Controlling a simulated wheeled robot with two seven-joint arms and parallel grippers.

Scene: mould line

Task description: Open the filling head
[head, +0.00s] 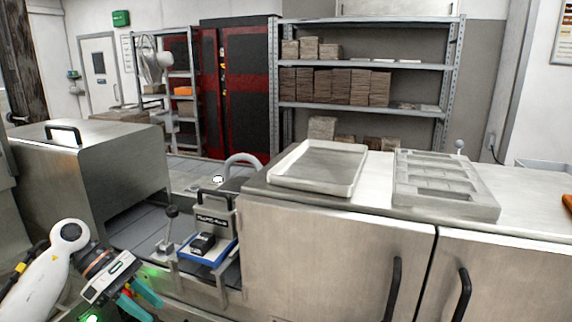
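The unit that looks like the filling head (216,204) is a grey box with a dark label, left of the steel cabinet. A curved grey hose (243,158) rises behind it. Below its label is a black part on a blue-edged plate (212,252). A lever with a dark round knob (171,211) stands upright to its left. My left gripper (147,304), with teal fingers, is at the lower left, in front of and below the lever, apart from it. Its fingers are spread, with nothing seen between them. My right gripper is out of view.
A steel hood (110,165) with a black handle covers the line at left. The steel cabinet (330,255) stands close on the right, carrying a shallow tray (285,183) and a grey mould (465,205). Shelves (370,104) stand behind.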

